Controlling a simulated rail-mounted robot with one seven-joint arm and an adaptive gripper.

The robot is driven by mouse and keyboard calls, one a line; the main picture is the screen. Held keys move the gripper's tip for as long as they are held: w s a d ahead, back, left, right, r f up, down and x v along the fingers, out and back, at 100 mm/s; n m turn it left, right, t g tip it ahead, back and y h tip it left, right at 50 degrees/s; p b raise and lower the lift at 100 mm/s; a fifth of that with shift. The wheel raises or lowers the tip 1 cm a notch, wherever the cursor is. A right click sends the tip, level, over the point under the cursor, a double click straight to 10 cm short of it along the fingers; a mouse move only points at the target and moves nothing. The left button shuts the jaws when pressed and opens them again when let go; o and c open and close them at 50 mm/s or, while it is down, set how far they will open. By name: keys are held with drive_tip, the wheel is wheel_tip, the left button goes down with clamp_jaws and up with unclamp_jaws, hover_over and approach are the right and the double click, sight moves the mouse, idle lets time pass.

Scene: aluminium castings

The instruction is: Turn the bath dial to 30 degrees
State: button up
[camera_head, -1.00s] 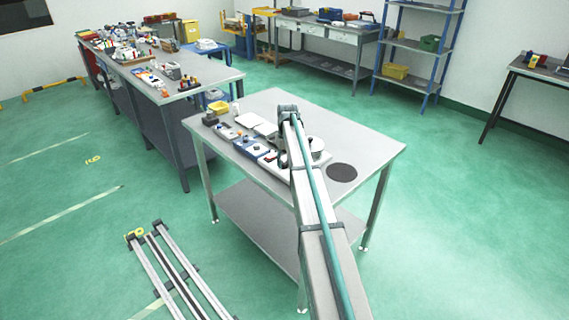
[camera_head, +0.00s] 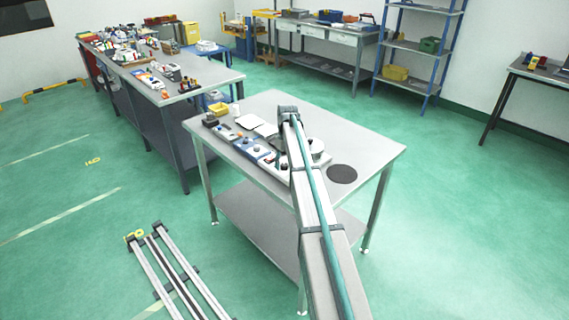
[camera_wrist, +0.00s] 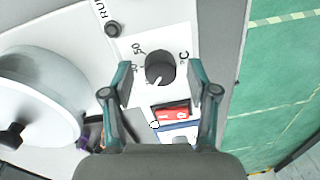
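In the wrist view, the bath dial (camera_wrist: 160,68) is a round black knob on a white panel (camera_wrist: 165,40). Its white pointer line points down and slightly left. A "50" mark, another number partly hidden by the left finger, and a "°C" mark surround it. My gripper (camera_wrist: 161,78) is open, with one finger left and one right of the dial. Gaps show between the fingers and the knob, and I see no contact. In the head view my arm hides the dial and gripper; part of the white bath (camera_head: 317,148) shows beside it.
A red switch (camera_wrist: 171,113) is just below the dial, and a small dark button (camera_wrist: 113,29) sits by the "RUN" label. A round white lid (camera_wrist: 40,95) with a black knob is left. The table (camera_head: 365,135) holds several devices and a dark disc (camera_head: 342,174).

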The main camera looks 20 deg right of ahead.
drive_tip(key=shift+r, duration=0.1)
wheel_tip(320, 180, up, 12)
drive_tip(key=shift+d, duration=0.35)
idle(0.4)
